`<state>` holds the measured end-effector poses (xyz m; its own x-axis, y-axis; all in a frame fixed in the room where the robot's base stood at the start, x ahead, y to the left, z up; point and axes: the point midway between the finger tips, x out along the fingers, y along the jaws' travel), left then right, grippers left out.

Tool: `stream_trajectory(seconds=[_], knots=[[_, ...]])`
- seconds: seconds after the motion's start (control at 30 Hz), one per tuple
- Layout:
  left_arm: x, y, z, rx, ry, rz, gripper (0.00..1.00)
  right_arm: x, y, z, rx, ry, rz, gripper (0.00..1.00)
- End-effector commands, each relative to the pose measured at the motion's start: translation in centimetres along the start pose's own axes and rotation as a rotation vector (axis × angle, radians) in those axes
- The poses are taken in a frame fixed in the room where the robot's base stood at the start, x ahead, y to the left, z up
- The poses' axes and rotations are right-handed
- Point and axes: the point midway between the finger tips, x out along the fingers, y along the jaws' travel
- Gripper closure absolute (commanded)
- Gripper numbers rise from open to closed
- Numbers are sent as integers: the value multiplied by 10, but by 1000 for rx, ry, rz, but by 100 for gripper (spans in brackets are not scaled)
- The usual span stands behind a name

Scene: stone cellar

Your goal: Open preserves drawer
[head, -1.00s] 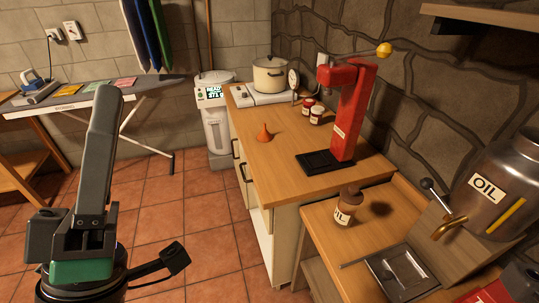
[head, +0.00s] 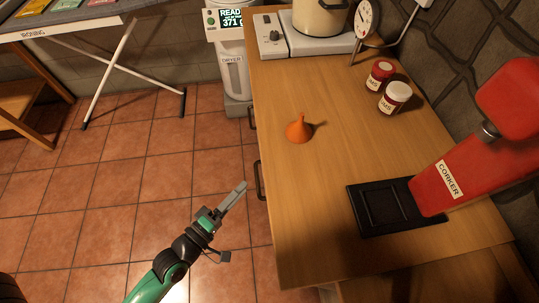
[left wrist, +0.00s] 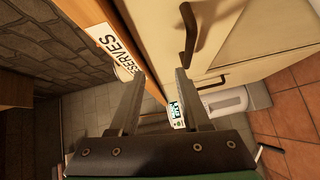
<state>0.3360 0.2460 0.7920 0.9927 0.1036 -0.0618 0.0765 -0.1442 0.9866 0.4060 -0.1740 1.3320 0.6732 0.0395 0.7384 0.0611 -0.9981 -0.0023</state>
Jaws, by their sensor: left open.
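The preserves drawer is a cream front (left wrist: 225,25) under the wooden counter edge, shut as far as I can see. A label reading "...SERVES" (left wrist: 112,38) sits on the wooden edge beside it. A dark bar handle (left wrist: 188,32) stands out from the front; in the head view a dark handle (head: 259,181) shows at the cabinet's left side. My left gripper (head: 241,185) is open and empty, just left of that handle and apart from it. In the left wrist view its two fingers (left wrist: 159,75) are spread, with the handle beyond the right fingertip. My right gripper is out of view.
On the counter (head: 330,190) are an orange funnel (head: 299,130), two jars (head: 394,97), a red corker (head: 465,175) on a black base and a pot (head: 320,18). A dryer (head: 233,75) stands behind.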

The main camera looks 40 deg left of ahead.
Motion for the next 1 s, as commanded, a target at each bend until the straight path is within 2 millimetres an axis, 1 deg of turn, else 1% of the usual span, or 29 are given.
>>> stream_trajectory(seconds=[0.03, 0.13, 0.2, 0.37, 0.47, 0.57, 0.6, 0.67, 0.8, 0.9, 1.0], knots=[[-10, -16, 1, -1, 1, -35, 53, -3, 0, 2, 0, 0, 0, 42], [-22, -32, 0, -4, 5, -76, 53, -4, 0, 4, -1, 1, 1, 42], [-26, -37, 0, -4, 9, -88, 53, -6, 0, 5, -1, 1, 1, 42], [-21, -34, -1, -3, 11, -84, 53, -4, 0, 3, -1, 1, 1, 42], [-10, -34, -2, -2, 11, -82, 53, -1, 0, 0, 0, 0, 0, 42], [10, -34, -2, -2, 10, -80, 53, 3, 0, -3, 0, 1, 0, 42], [19, -38, -1, -2, 10, -80, 53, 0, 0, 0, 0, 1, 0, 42], [34, -39, -2, -2, 10, -79, 53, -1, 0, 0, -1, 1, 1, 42], [64, -44, -2, -3, 11, -79, 53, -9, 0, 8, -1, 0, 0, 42], [79, -46, -2, -3, 10, -81, 53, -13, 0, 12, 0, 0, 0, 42], [88, -45, -2, -3, 10, -82, 53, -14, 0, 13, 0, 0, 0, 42]])
